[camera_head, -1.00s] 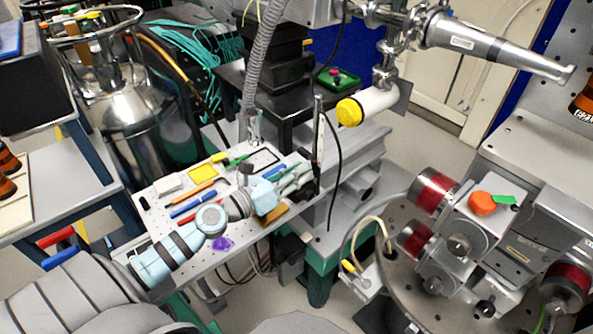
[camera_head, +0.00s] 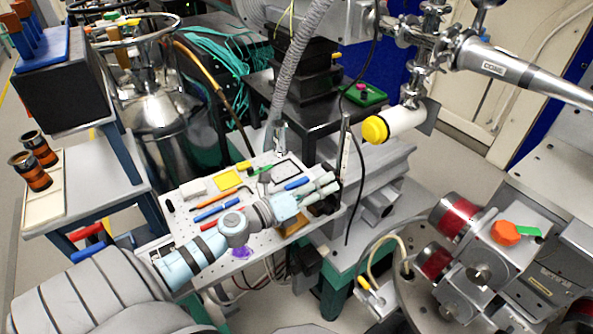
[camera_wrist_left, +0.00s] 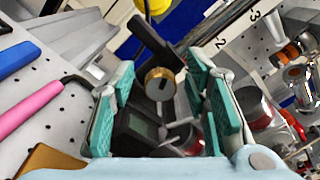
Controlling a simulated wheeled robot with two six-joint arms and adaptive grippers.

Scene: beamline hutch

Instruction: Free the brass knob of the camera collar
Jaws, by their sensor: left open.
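The brass knob (camera_wrist_left: 160,80) is a small round brass-coloured piece with a dark slot, beside a black bar (camera_wrist_left: 158,42) in the left wrist view. My left gripper (camera_wrist_left: 160,102) is open, its teal-padded fingers to either side of the knob in the picture. I see no contact, and the depth between them is unclear. In the head view my left gripper (camera_head: 326,190) is at the right end of the perforated tool board, close to the upright post (camera_head: 344,150). The knob cannot be made out there, and I cannot tell the collar's full outline. My right gripper is not in view.
The perforated board (camera_head: 182,232) under my left arm holds several tools and coloured blocks. A white cylinder with a yellow cap (camera_head: 376,130) juts out above and right of the gripper. A dark cable hangs near the post. Red-banded stage motors (camera_head: 455,216) stand at right.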

